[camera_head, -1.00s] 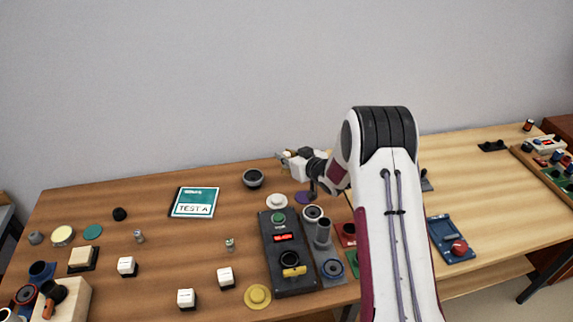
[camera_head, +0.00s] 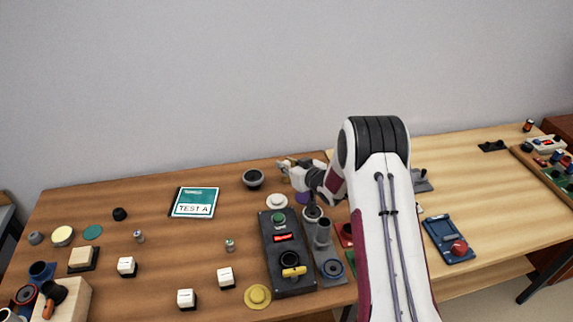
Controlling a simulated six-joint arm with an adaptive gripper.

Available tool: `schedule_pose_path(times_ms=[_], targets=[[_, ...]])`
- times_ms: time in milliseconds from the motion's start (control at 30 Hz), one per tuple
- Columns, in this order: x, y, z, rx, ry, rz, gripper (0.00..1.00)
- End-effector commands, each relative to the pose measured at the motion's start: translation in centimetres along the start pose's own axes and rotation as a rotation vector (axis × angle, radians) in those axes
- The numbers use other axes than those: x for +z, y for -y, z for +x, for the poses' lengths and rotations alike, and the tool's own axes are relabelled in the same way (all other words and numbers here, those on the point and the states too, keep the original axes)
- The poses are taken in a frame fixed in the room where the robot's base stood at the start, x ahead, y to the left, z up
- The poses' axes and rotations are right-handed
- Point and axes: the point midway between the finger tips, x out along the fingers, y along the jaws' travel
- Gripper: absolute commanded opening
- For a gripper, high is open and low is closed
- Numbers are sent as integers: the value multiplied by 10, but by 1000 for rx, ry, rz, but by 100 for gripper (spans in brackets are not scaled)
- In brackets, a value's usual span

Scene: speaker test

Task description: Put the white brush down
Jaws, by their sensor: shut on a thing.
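My gripper (camera_head: 288,168) is at the end of my white and dark red arm, above the back of the brown table (camera_head: 130,285). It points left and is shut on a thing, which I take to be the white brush. The brush is too small and too mixed with the gripper's parts to make out its shape. The gripper is right of a dark round speaker-like part (camera_head: 253,179) and behind a white round part (camera_head: 277,201).
A black control box (camera_head: 270,245) with a green button and red display stands in front of the gripper. White blocks and small round parts are spread on the left. A blue tray (camera_head: 447,238) lies right of my arm.

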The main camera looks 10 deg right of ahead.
Motion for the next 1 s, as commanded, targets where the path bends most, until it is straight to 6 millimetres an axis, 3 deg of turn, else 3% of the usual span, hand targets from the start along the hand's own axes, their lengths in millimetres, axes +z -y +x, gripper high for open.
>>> schedule_pose_path(times_ms=[200,233,267,300,767,1000], targets=[[3,0,1,0,0,0,0],[2,0,1,0,0,0,26],[2,0,1,0,0,0,34],[2,0,1,0,0,0,35],[-1,0,0,0,-1,0,35],[0,0,-12,0,0,1,35]])
